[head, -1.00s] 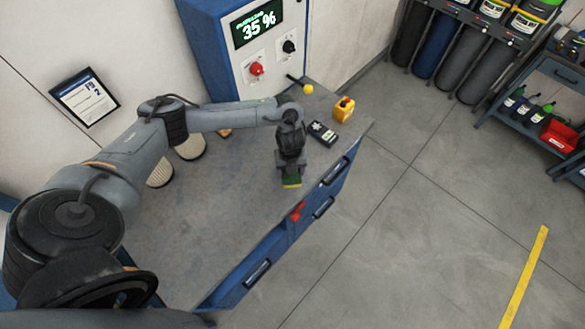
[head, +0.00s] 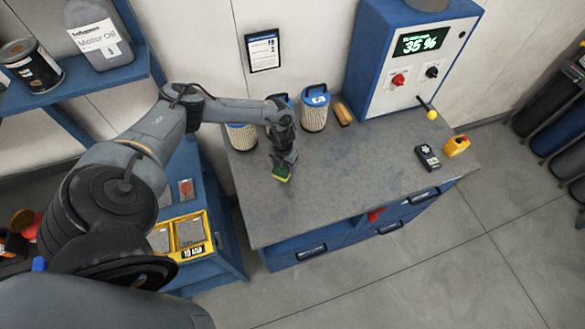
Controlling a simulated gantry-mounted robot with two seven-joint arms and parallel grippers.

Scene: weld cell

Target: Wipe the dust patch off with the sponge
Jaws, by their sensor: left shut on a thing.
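A green and yellow sponge (head: 281,173) is in my left gripper (head: 284,161), which is shut on it. The gripper points down over the left part of the grey workbench top (head: 345,185), in front of the cylindrical filters. The sponge is at or just above the surface; I cannot tell whether it touches. No clear edge of a dust patch stands out on the mottled grey top. My right gripper is not in view.
Filters (head: 314,112) stand at the bench's back left, close behind my gripper. A blue control cabinet (head: 374,60) stands at the back. The bench middle is clear.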

